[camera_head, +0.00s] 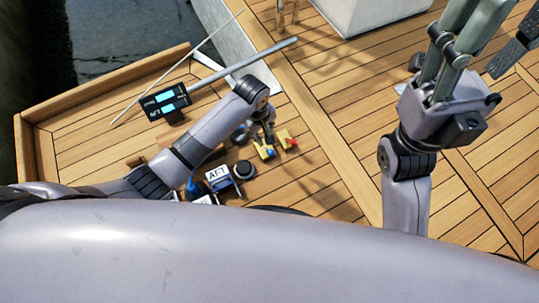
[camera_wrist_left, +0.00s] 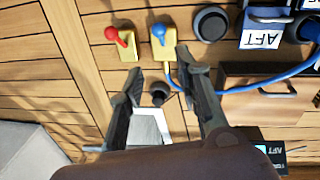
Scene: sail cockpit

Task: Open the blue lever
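The blue lever (camera_wrist_left: 159,33) stands on a yellow base in the left wrist view, just beyond my left fingertips. In the head view its yellow base (camera_head: 265,152) lies beside my left gripper (camera_head: 262,132). My left gripper (camera_wrist_left: 163,78) is open and empty, its two fingers spread apart, with the lever ahead of the gap between them. A red lever (camera_wrist_left: 117,37) on a matching yellow base stands next to the blue one. My right gripper (camera_head: 470,50) is raised at the upper right of the head view, away from the levers; its tips are partly cut off.
A black round knob (camera_wrist_left: 210,23) and a blue hose (camera_wrist_left: 250,82) lie close to the blue lever. AFT labels (camera_head: 218,174) and a dark display (camera_head: 166,103) are nearby. A long grey bar (camera_head: 265,57) slants across the planked deck.

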